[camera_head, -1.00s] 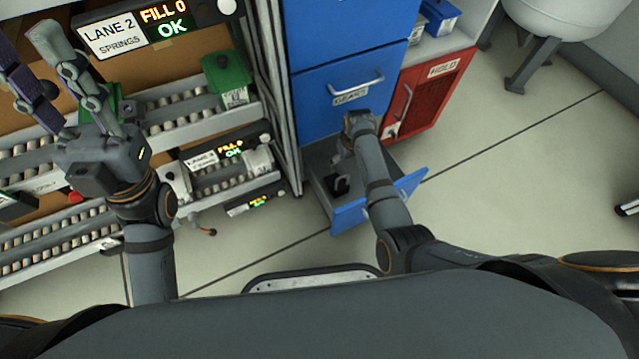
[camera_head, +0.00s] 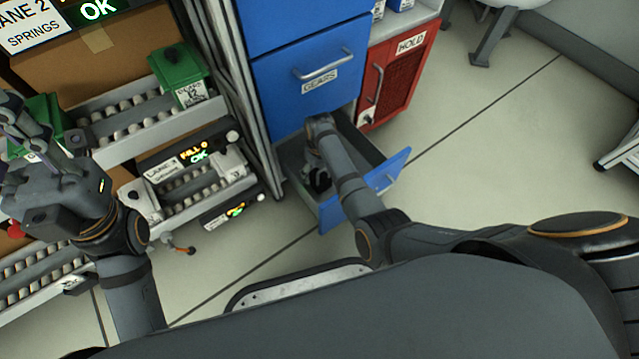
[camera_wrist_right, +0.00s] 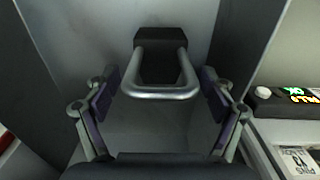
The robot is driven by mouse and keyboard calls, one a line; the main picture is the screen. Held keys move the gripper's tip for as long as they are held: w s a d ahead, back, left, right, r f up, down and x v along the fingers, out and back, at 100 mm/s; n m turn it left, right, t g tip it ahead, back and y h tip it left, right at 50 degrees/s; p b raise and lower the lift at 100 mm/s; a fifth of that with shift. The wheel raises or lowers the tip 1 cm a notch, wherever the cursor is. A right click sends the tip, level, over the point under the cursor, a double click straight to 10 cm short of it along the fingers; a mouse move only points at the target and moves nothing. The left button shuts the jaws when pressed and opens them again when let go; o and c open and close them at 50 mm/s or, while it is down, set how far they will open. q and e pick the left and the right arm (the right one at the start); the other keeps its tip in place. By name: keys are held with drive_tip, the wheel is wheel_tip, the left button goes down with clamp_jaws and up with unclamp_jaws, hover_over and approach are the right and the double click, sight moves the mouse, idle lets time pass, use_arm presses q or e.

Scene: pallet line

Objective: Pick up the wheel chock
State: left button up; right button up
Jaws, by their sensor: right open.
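The wheel chock is a dark block (camera_wrist_right: 160,40) with a grey metal loop handle (camera_wrist_right: 165,93), seen in the right wrist view. It sits in the open bottom drawer and shows as a small dark shape (camera_head: 320,181) in the head view, partly hidden by my arm. My right gripper (camera_wrist_right: 158,82) is open, its fingers on either side of the handle with gaps to both; it also shows reaching down into the drawer in the head view (camera_head: 313,158). My left gripper (camera_head: 22,125) is at the left edge by the roller lanes, partly cut off.
The open drawer (camera_head: 385,180) juts from the blue cabinet (camera_head: 300,30), which has a closed GEARS drawer above. A red HOLD cabinet (camera_head: 400,80) stands to its right. Roller lanes with green bins (camera_head: 180,75) are at left.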

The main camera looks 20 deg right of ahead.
wheel_tip(320, 180, down, 3)
drive_tip(key=shift+r+b, duration=0.15)
drive_tip(key=shift+b, duration=0.3)
drive_tip(key=shift+r, duration=0.2)
drive_tip(key=c, duration=1.4)
